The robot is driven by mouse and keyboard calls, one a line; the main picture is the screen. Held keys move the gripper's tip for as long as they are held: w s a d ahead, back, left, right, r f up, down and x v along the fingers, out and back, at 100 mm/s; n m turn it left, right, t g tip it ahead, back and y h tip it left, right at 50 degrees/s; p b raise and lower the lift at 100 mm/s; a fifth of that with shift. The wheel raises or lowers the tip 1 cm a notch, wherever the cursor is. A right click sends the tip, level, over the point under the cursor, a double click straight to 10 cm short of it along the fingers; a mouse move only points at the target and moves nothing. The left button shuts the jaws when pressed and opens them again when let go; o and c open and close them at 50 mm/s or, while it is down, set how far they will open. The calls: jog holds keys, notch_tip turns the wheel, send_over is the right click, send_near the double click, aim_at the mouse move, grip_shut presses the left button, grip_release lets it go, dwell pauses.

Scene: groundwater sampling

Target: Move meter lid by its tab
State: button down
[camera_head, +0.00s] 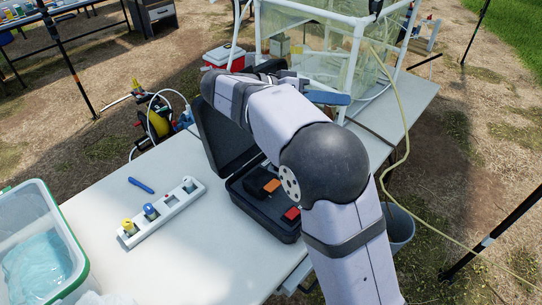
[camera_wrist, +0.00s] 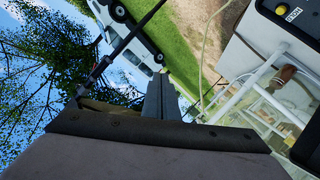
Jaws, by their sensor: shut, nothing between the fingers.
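The black meter case (camera_head: 268,213) stands open on the white table. Its lid (camera_head: 222,140) is raised at the case's left rear, and my arm crosses in front of part of it. Orange and red blocks show in the case. I cannot make out the lid's tab. My gripper shows in the wrist view (camera_wrist: 162,98) with its fingers together and nothing between them. It points toward the grass and a parked vehicle, and the lid cannot be made out there. In the head view my arm reaches over the case, and the fingertips are not clear.
A white rack (camera_head: 160,212) with capped vials and a blue pen (camera_head: 141,185) lie left of the case. A green-rimmed tub (camera_head: 70,240) stands at the lower left. A white-framed clear enclosure (camera_head: 310,45) stands behind. A pale hose (camera_head: 405,120) hangs at the right.

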jog(key=a+f+g+y, duration=0.1)
jog(key=a+f+y, duration=0.25)
jog(key=f, duration=0.35)
jog(key=y+p, duration=0.3)
jog(key=y, duration=0.5)
send_over(271, 186)
jog(key=shift+m, duration=0.3)
notch_tip(271, 186, down, 18)
jog(key=shift+w+a+f, duration=0.1)
jog(key=shift+a+f, duration=0.05)
jog(key=shift+f, duration=1)
jog(key=shift+f+b, duration=0.15)
jog(key=shift+b, duration=0.15)
